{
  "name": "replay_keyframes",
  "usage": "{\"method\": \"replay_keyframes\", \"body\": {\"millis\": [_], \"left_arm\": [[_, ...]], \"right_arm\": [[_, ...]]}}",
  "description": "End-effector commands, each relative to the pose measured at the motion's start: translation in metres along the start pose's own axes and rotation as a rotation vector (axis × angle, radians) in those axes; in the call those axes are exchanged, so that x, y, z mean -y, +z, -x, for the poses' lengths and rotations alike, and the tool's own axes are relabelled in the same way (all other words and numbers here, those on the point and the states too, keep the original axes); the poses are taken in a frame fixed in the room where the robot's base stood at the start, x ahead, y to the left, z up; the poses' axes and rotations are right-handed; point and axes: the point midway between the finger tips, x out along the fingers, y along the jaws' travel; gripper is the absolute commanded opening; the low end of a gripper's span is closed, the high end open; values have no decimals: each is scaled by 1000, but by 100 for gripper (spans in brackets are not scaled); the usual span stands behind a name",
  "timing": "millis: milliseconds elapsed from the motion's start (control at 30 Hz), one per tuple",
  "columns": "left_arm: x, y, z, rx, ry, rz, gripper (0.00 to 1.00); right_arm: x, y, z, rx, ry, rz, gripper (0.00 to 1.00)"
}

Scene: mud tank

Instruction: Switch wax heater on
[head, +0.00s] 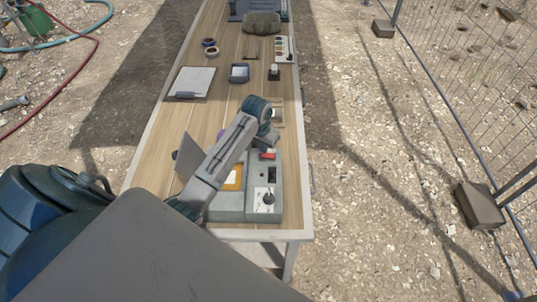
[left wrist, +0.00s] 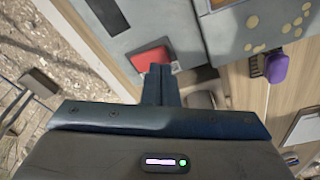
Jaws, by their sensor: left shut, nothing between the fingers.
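The wax heater is a grey unit (head: 263,185) at the near end of the wooden table. It has an orange-yellow area on its left part, and a dark window and a black knob (head: 268,198) on its right part. A red switch (head: 267,155) sits at its far end. My left gripper (head: 268,138) is shut and empty at that far end, partly hidden by my arm. In the left wrist view, the shut fingertips (left wrist: 158,70) overlap the near edge of the red switch (left wrist: 154,57); I cannot tell whether they touch it. My right gripper is not in view.
A clipboard (head: 192,82), a small blue tray (head: 239,73), tape rolls and a small block (head: 273,72) lie farther up the table. A purple-handled tool (left wrist: 273,66) shows beside the heater in the wrist view. A wire fence stands at right.

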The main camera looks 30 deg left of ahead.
Motion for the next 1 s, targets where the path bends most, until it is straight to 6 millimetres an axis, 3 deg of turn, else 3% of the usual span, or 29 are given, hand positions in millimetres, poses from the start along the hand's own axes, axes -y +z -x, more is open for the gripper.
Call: {"method": "replay_keyframes", "body": {"millis": [1000], "left_arm": [[0, 2, -10, 1, 0, 0, 0]], "right_arm": [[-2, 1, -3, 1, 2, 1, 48]]}}
